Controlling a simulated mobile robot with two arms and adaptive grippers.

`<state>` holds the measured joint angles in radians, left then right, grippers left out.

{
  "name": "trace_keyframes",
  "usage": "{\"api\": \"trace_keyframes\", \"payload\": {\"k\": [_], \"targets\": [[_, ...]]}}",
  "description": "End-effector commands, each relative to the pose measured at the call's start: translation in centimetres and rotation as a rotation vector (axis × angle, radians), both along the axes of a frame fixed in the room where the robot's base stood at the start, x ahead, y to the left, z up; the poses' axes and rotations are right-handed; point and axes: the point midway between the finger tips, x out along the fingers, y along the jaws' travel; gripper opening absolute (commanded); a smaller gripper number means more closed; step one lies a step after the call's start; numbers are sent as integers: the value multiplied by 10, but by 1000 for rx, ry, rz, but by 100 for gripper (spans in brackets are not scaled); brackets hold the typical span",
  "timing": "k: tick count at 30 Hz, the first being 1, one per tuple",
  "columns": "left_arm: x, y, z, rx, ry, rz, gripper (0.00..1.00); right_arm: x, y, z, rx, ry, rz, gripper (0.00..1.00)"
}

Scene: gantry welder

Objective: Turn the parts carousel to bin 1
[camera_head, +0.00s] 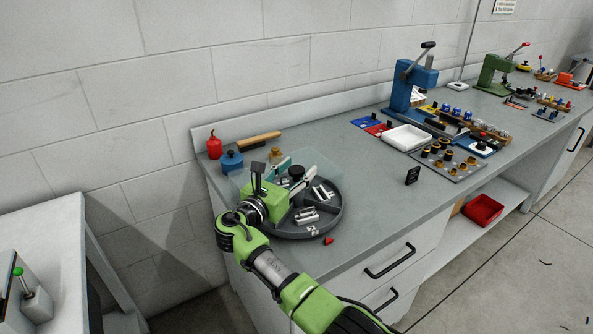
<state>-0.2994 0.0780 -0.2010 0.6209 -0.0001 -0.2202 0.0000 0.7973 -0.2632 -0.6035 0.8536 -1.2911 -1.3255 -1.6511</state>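The parts carousel (334,222) is a round dark grey tray with wedge-shaped bins, at the near left end of the bench. Silver cylindrical parts (309,217) lie in some bins, and a small white label shows near its front rim. A black knob (297,172) stands at its centre. A small red marker (328,240) sits on the bench just in front of the rim. My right gripper (296,170) is over the carousel's left part, its fingers spread on either side of the knob; contact cannot be told. It hides the carousel's left side. My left gripper is out of view.
A translucent panel (327,160) stands behind the carousel. A red bottle (214,145), a blue container (231,161) and a wooden-handled brush (258,141) are at the back left. A blue press (409,85), white tray (407,137) and parts rack stand further right.

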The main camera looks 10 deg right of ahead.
Motion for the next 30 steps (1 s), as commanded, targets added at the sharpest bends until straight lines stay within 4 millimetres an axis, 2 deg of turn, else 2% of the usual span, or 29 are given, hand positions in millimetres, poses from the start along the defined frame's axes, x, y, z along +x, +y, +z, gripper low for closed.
{"api": "trace_keyframes", "payload": {"k": [11, 14, 24, 30], "targets": [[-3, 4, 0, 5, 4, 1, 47, 0, 0, 4, 1, -2, -1, 47], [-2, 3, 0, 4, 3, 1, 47, 0, 0, 16, 2, -3, 0, 47], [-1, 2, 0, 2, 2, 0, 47, 0, 0, 80, 2, -3, 0, 47], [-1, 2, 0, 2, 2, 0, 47, 0, 0, 98, 1, -1, 0, 47]]}}
